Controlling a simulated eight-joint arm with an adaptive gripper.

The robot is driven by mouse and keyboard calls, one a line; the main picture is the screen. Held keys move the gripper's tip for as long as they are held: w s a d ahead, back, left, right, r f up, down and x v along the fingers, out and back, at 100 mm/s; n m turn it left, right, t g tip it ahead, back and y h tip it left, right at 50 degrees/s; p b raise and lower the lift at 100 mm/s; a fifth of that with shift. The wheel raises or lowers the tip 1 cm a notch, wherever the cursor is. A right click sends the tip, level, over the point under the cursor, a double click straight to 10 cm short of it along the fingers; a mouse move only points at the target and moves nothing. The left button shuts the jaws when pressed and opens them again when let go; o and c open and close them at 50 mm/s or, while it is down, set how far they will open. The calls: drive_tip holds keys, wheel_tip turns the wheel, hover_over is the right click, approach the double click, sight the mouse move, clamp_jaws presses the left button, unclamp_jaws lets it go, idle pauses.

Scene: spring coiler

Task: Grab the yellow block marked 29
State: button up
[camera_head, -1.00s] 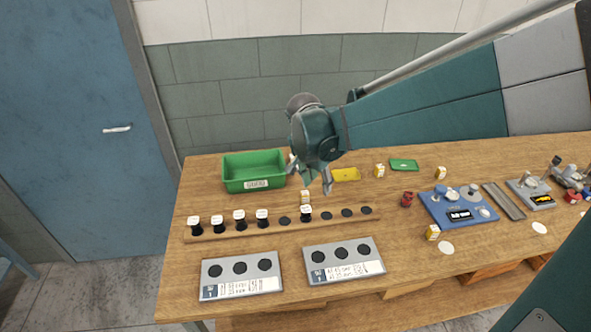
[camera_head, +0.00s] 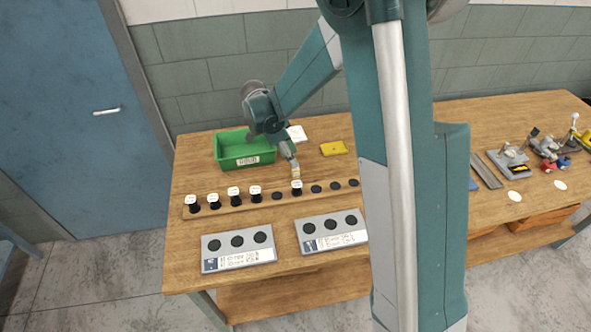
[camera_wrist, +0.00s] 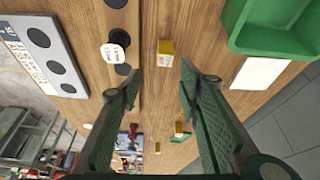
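A small yellow block (camera_wrist: 165,47) with a pale side lies on the wooden table beside the rail, in the wrist view. It also shows just below my gripper in the head view (camera_head: 295,172). The number on it is too small to read. My gripper (camera_wrist: 160,72) is open, with its two dark green fingers spread to either side of the block's line and nothing between them. In the head view my gripper (camera_head: 291,156) points down over the block, close to it. Other small yellow blocks (camera_wrist: 157,147) show farther off in the wrist view; their marks cannot be read.
A green bin (camera_head: 245,152) stands at the left, with a white card (camera_head: 297,134) beside it. A wooden rail (camera_head: 235,205) with several white-topped black pegs runs in front of the block. A yellow tray (camera_head: 334,148) lies to the right. Two grey plates (camera_head: 238,259) lie nearer the front.

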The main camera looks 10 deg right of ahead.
sight(295, 173)
drive_tip(key=shift+w+a+f+m+p, duration=0.2)
drive_tip(key=shift+w+f+m, duration=0.1)
drive_tip(key=shift+f, duration=0.15)
drive_tip(key=shift+w+a+f+m+p, duration=0.15)
drive_tip(key=shift+w+f+m+p, duration=0.1)
drive_tip(key=shift+f, duration=0.15)
drive_tip(key=shift+f, duration=0.1)
drive_tip(key=shift+x, duration=1.2)
drive_tip(key=shift+d, duration=0.1)
drive_tip(key=shift+x, duration=2.6)
drive_tip(key=c, duration=0.9)
